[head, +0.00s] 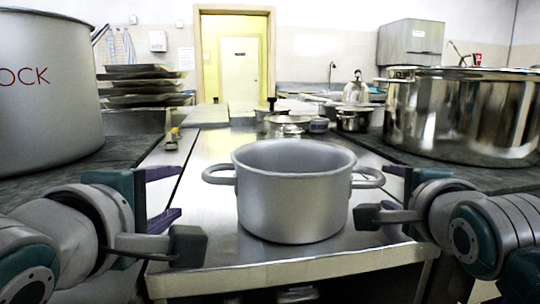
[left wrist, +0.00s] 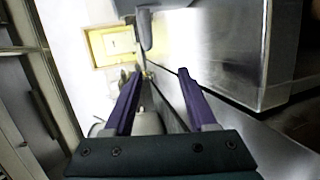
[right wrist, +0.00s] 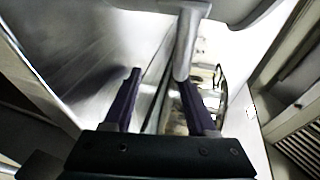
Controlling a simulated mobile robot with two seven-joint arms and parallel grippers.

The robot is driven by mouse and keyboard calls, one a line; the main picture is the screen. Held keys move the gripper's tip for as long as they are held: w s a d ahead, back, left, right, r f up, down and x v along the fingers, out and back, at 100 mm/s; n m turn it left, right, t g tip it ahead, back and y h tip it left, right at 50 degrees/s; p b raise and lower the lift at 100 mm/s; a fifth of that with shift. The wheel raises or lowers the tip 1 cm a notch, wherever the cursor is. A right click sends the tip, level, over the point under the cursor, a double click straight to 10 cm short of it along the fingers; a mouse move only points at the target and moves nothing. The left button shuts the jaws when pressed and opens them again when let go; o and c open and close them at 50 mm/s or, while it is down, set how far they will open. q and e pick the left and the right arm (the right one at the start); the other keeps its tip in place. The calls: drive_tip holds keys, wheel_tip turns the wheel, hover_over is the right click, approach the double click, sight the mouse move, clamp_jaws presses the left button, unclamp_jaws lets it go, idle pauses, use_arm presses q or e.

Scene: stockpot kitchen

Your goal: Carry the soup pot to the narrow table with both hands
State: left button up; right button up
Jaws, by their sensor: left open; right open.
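The grey soup pot (head: 293,200) stands upright on a stainless steel table (head: 205,235), empty as far as I see inside. Its left handle (head: 217,174) and right handle (head: 369,178) stick out sideways. My left gripper (head: 178,193) is open and empty, left of the left handle and apart from it. That handle shows beyond its fingers in the left wrist view (left wrist: 145,28). My right gripper (head: 386,190) is open, just right of the right handle. That handle shows close by its fingers in the right wrist view (right wrist: 187,42). I cannot tell which surface is the narrow table.
A huge lettered stockpot (head: 45,105) stands on the left dark counter. A large shiny pot (head: 462,118) stands on the right counter. Smaller pans (head: 288,125) and a kettle (head: 356,90) are behind the soup pot. The steel top left of the pot is clear.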

use_arm(q)
drive_tip(key=shift+v, duration=1.45)
use_arm(e)
drive_tip(key=shift+s, duration=0.1)
drive_tip(key=v, duration=1.1)
drive_tip(key=shift+s+r, duration=0.15)
drive_tip(key=shift+s, duration=0.2)
